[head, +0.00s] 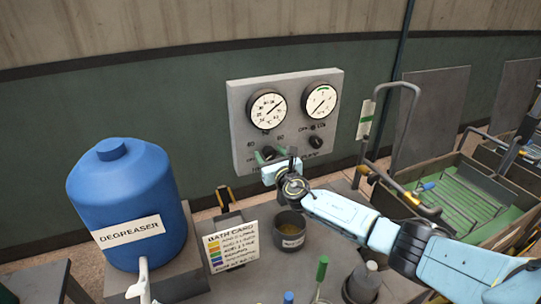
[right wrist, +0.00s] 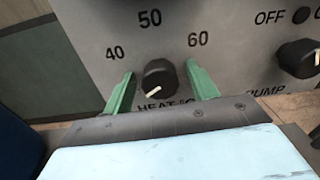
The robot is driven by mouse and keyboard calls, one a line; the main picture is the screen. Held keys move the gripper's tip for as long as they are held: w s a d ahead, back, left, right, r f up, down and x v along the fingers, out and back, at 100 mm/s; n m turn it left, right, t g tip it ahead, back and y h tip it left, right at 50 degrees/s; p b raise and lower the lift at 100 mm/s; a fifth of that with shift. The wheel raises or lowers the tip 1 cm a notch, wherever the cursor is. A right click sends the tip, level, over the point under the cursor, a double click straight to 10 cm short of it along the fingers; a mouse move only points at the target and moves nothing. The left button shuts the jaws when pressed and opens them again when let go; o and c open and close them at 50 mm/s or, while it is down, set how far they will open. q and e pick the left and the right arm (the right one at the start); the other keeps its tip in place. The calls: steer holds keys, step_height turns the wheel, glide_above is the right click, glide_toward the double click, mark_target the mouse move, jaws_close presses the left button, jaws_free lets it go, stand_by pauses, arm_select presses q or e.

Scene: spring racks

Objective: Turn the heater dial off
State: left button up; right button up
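The heater dial (right wrist: 158,78) is a black knob with a white pointer line, on the grey panel (right wrist: 75,30) marked 40, 50 and 60. Its pointer is aimed down and slightly left, toward the "HEAT °C" label. In the head view the dial (head: 268,153) is partly hidden by my gripper. My right gripper (right wrist: 161,88) is open, with one green finger on each side of the dial. Gaps show between the fingers and the knob. The right gripper (head: 274,158) reaches the panel's lower left in the head view. My left gripper is not in view.
The pump knob (right wrist: 300,58) is right of the heater dial. Two gauges (head: 266,109) sit above. Below are a cup (head: 290,240), a bath card (head: 232,245) and green-handled tools (head: 321,270). A blue degreaser drum (head: 130,190) stands left, a green-floored tray (head: 470,195) right.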

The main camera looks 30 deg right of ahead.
steer(key=shift+s, duration=0.1)
steer(key=shift+s, duration=0.25)
steer(key=s+a+p, duration=0.1)
steer(key=s, duration=1.1)
steer(key=shift+s, duration=0.3)
